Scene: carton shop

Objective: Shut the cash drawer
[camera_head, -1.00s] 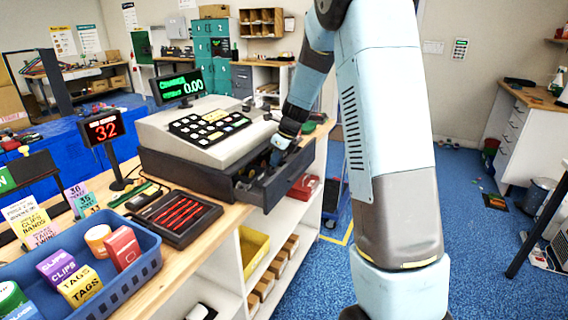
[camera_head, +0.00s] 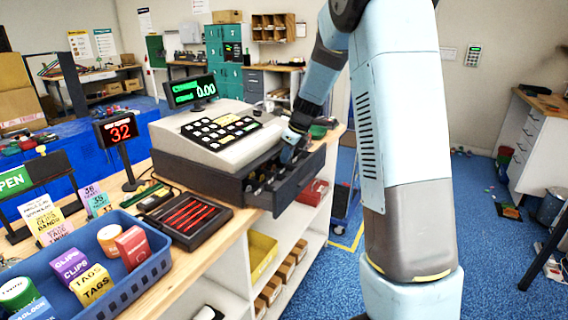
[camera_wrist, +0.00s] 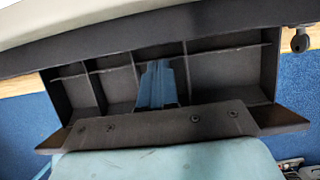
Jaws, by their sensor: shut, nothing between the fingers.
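The cash register (camera_head: 215,145) stands on the wooden counter. Its dark cash drawer (camera_head: 295,190) sticks out open toward the shelf side. My gripper (camera_head: 290,155) is shut and empty, reaching down from above over the open drawer. In the wrist view, its blue fingers (camera_wrist: 157,85) are in front of the divided compartments of the drawer (camera_wrist: 225,75), inside its outline. I cannot tell whether the fingertips touch the drawer. The wrist and fingers hide part of the drawer in both views.
White shelves with a yellow bin (camera_head: 262,255) are below. A key (camera_wrist: 299,40) shows beside the drawer.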

